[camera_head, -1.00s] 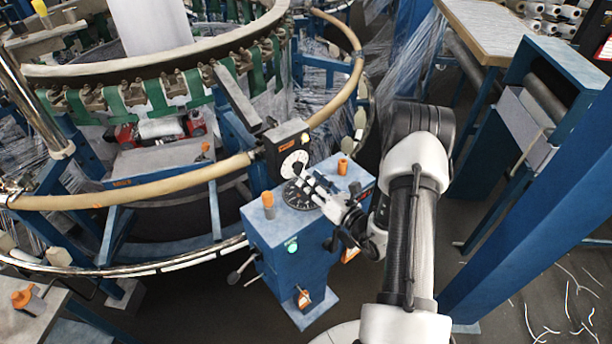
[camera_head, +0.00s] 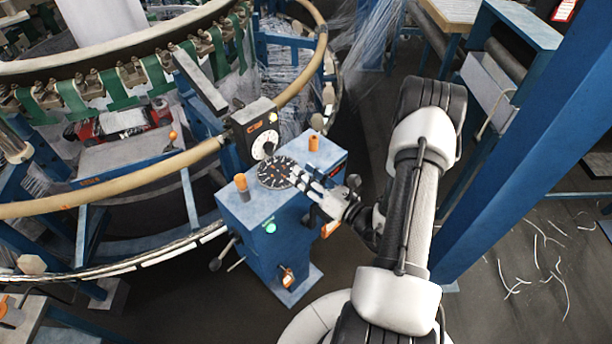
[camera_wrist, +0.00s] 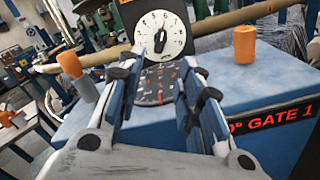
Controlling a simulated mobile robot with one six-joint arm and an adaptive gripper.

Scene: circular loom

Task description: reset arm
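My gripper (camera_head: 306,180) is over the right part of the blue control pedestal's top (camera_head: 248,210), near the black round dial plate (camera_head: 276,173). In the wrist view my gripper (camera_wrist: 170,85) has its two fingers apart with nothing between them, so it is open. The dial plate (camera_wrist: 160,82) shows beyond and between the fingers, partly hidden by them. A white numbered dial (camera_wrist: 160,32) stands upright behind it; it also shows in the head view (camera_head: 263,145). Whether a fingertip touches anything cannot be told.
Orange posts stand on the pedestal at left (camera_head: 241,183) and right (camera_head: 314,144). The loom's tan ring rail (camera_head: 130,182) curves behind and left. A blue beam (camera_head: 535,140) rises at right of my arm. White thread scraps (camera_head: 535,258) lie on the floor.

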